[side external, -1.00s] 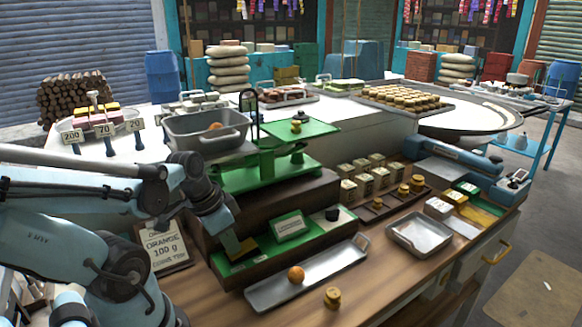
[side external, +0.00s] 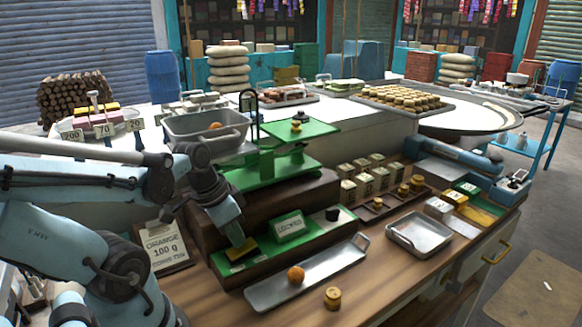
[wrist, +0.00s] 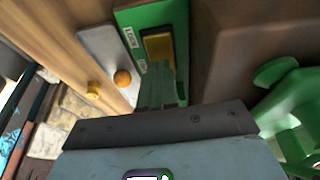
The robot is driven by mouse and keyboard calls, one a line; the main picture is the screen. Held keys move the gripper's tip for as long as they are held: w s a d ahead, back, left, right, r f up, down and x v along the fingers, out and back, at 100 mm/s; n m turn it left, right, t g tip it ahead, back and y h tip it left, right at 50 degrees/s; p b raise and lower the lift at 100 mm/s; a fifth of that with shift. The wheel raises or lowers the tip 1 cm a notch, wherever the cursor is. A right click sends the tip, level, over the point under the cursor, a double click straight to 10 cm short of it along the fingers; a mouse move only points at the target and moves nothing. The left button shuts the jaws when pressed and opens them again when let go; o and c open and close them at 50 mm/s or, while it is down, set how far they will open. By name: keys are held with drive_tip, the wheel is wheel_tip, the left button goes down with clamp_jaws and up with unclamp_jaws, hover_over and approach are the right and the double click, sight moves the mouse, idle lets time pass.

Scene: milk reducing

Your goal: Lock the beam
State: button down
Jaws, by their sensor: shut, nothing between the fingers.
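The green balance scale (side external: 268,168) stands on a dark wooden block, with a grey pan (side external: 207,135) on its left and a green plate (side external: 300,132) on its right. The wrist view also shows the fingers (wrist: 160,92) over the near end of the pad (wrist: 158,47). I cannot tell whether they touch it.
A metal tray (side external: 325,272) with an orange ball (side external: 296,274) lies in front of the panel. A brass weight (side external: 332,297) stands on the counter. A black knob (side external: 332,214) sits at the panel's right end.

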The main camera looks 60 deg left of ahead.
drive_tip(key=v, duration=1.1)
drive_tip(key=shift+r, duration=0.15)
drive_tip(key=w+d+f+t, duration=0.3)
drive_tip(key=w+d+f, duration=0.1)
drive_tip(key=w+d, duration=0.5)
drive_tip(key=shift+w+f, duration=0.4)
drive_tip(key=shift+w, duration=0.5)
drive_tip(key=shift+d, duration=0.1)
